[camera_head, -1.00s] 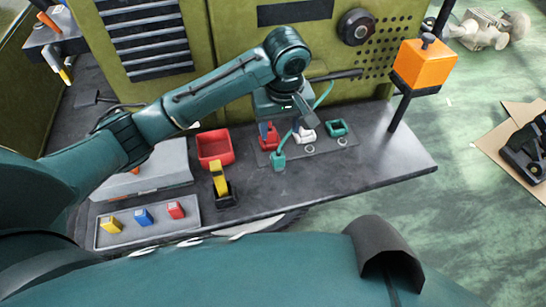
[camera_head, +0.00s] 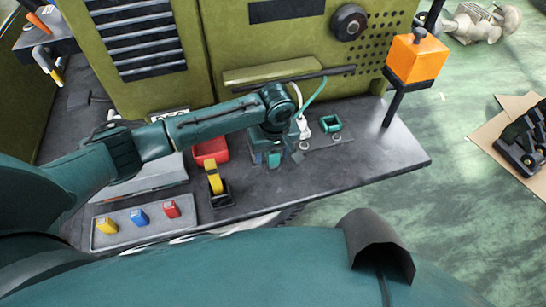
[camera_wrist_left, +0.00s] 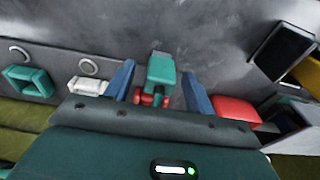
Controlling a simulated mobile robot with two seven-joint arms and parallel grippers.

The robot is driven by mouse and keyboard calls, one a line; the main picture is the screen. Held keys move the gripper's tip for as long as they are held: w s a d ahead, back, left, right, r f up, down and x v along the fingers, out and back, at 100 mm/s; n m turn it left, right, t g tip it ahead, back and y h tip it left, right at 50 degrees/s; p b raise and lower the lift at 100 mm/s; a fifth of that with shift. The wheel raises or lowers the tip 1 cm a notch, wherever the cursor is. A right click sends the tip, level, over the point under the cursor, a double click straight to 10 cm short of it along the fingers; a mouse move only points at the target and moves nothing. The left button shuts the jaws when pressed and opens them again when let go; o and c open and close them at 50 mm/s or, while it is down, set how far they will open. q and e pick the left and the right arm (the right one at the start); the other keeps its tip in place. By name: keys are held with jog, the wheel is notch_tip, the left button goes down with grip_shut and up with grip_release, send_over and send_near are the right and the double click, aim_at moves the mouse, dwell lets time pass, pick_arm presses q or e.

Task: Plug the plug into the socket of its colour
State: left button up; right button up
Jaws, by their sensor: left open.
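The teal plug (camera_head: 274,160) is at the work surface in the head view. In the left wrist view the plug (camera_wrist_left: 161,70) lies between the two blue fingers, with a gap on each side. My left gripper (camera_head: 277,157) is open, reaching down around it. A red part (camera_wrist_left: 143,99) shows just behind the plug and is partly hidden. The teal socket (camera_head: 331,124) is an open teal frame to the right, also in the left wrist view (camera_wrist_left: 28,82). A white piece (camera_head: 304,129) sits between it and my gripper. My right gripper is not in view.
A grey tray (camera_head: 165,232) holds yellow, blue and red blocks. An orange box (camera_head: 416,58) stands on a post at right. The table's right end (camera_head: 395,155) is clear.

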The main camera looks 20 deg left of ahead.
pick_arm(q)
jog(key=c, duration=1.2)
